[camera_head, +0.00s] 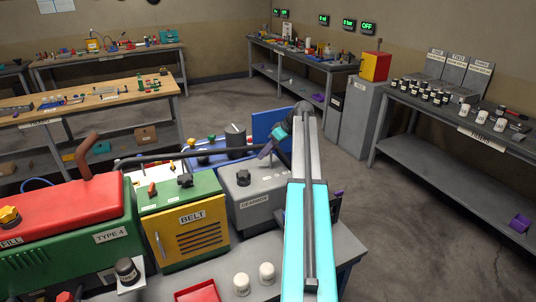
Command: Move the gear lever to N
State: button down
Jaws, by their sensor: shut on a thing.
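The grey gearbox (258,205) stands at the front bench's right end, with a "GEARBOX" label on its front and a black knob (243,179) on top. My gripper (264,154) is dark with a cyan wrist and reaches down over the gearbox's back right top. It is shut on what appears to be the gear lever, which is mostly hidden by the fingers. The lever's position and any gear letters are too small or hidden to read. My cyan and grey arm covers the gearbox's right side.
Left of the gearbox stand a green and yellow "BELT" box (187,235) and a red and green "TYPE 4" machine (75,235). White cups (266,272) and a red tray (198,292) lie in front. A blue panel (268,124) stands behind. Open floor lies right.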

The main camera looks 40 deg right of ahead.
jog(key=shift+s+d, duration=0.1)
jog(key=shift+d, duration=0.05)
jog(key=c, duration=1.5)
grip_release()
jog(key=shift+o, duration=0.2)
jog(key=b+v, duration=0.4)
jog(key=v, duration=0.9)
jog(key=shift+s+r, duration=0.2)
jog(key=shift+r, duration=0.15)
